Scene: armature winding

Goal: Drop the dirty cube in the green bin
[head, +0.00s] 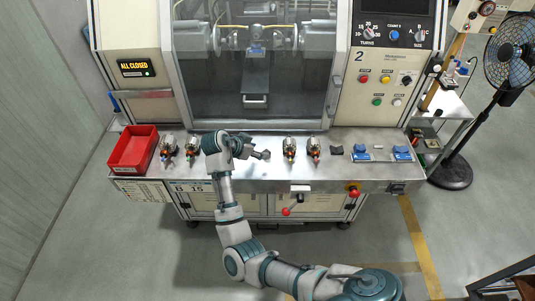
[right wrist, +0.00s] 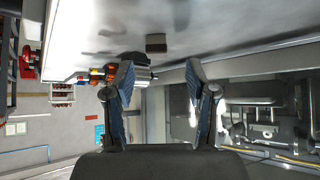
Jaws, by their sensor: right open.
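I can make out neither a green bin nor a clearly dirty cube in these views. A red bin (head: 134,150) stands at the left end of the machine's steel ledge. My right gripper (head: 264,155) is just above the middle of the ledge, pointing right, toward a pair of armatures (head: 290,149). My left gripper is not in view.
More armatures (head: 167,148) stand beside the red bin. A dark block (head: 336,149) and blue-topped pieces (head: 402,153) lie on the ledge's right part. The winding machine's glass window (head: 255,70) rises behind. A fan (head: 510,55) and a side trolley (head: 447,105) stand at right.

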